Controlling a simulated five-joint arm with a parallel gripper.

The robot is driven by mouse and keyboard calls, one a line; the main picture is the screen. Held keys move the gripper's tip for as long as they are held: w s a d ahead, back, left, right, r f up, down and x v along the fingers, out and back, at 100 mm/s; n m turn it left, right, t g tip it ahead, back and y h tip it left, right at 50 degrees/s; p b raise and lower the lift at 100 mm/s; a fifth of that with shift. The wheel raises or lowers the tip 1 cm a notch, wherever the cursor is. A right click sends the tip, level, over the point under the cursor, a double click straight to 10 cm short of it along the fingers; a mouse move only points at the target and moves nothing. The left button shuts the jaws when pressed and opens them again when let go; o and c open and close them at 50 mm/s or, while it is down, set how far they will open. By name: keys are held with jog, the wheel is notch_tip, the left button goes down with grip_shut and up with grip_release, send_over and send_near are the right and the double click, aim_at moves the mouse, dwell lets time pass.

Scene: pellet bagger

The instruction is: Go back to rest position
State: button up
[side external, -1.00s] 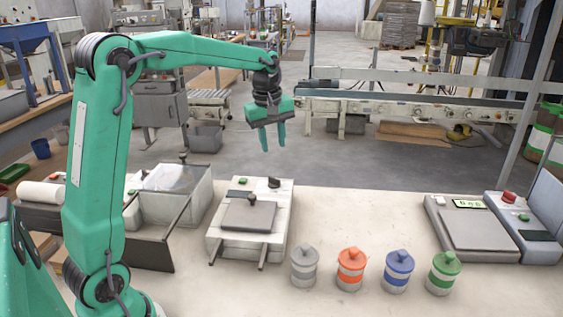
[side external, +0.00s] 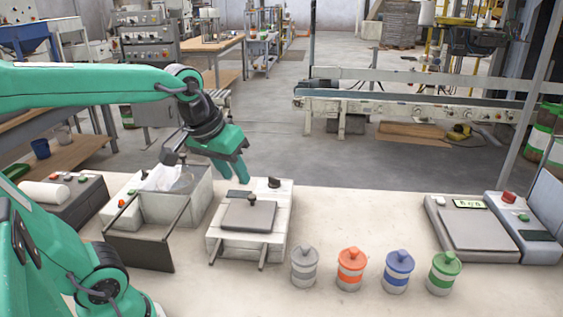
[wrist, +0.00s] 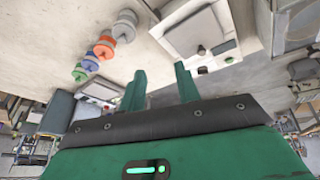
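My gripper (side external: 236,175) hangs in the air above the table, over the area between the clear-walled bin and the white press-like device. It is tilted and partly seen from the side there. In the wrist view my gripper (wrist: 160,74) shows two green fingers spread apart with nothing between them. It touches nothing that I can see.
A grey canister (side external: 304,267), an orange one (side external: 350,272), a blue one (side external: 397,274) and a green one (side external: 444,275) stand in front. The white device (side external: 283,215), the bin (side external: 180,206) and a scale (side external: 470,238) stand on the table (side external: 360,215). The middle is clear.

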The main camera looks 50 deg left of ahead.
jog(key=s+d+f+m+t, duration=0.1)
jog(key=s+d+f+m, duration=0.1)
jog(key=s, duration=0.4)
jog(key=shift+f+m, duration=0.55)
jog(key=shift+m, duration=0.35)
